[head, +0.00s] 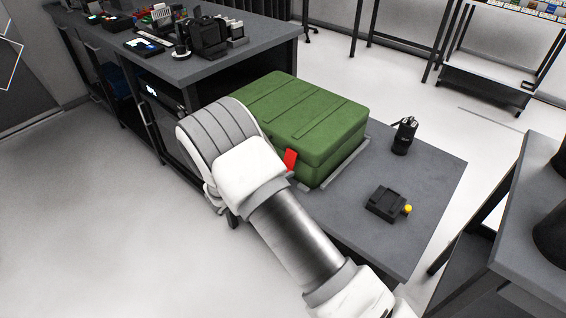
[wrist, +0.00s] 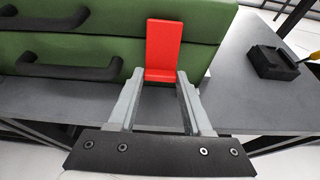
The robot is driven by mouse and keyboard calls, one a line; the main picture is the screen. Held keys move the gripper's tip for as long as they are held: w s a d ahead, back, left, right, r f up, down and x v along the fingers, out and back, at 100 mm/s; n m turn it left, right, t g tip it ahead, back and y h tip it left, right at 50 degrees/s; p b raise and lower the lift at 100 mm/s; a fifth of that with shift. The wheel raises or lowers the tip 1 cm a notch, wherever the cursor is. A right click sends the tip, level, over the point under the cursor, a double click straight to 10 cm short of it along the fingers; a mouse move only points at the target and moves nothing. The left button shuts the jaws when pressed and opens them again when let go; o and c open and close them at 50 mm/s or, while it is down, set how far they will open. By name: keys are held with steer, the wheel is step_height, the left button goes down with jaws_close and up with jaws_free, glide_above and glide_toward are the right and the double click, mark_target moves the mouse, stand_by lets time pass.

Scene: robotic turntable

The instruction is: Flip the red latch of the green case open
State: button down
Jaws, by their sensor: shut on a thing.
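The green case (head: 300,112) lies closed on the grey table in the head view. Its front also shows in the wrist view (wrist: 60,48), with black handles at the left. The red latch (head: 290,160) is on the case's near side. In the wrist view the red latch (wrist: 164,42) is an upright plate across the seam between lid and base, with a short lower lip. My gripper (wrist: 161,75) is shut on the latch's lower part, one finger at each side. In the head view my own arm hides the gripper.
On the grey table (head: 340,218), right of the case, are a black box with a yellow knob (head: 386,204) and a small black device (head: 404,135). A dark workbench (head: 225,40) with tools stands behind at the left. Another table is at the right edge.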

step_height(320, 180, up, 6)
steer(key=s+a+g+y+p, duration=0.1)
steer(key=g+y+p, duration=0.5)
steer(key=p, duration=1.2)
steer(key=shift+g, duration=1.1)
steer(key=shift+r+y, duration=0.1)
steer(key=shift+y, duration=0.3)
steer(key=shift+c, duration=1.6)
jaws_free()
steer(key=v, duration=1.7)
steer(key=shift+w+r+p, duration=0.15)
steer(key=shift+r+p, duration=0.05)
steer(key=shift+p, duration=0.25)
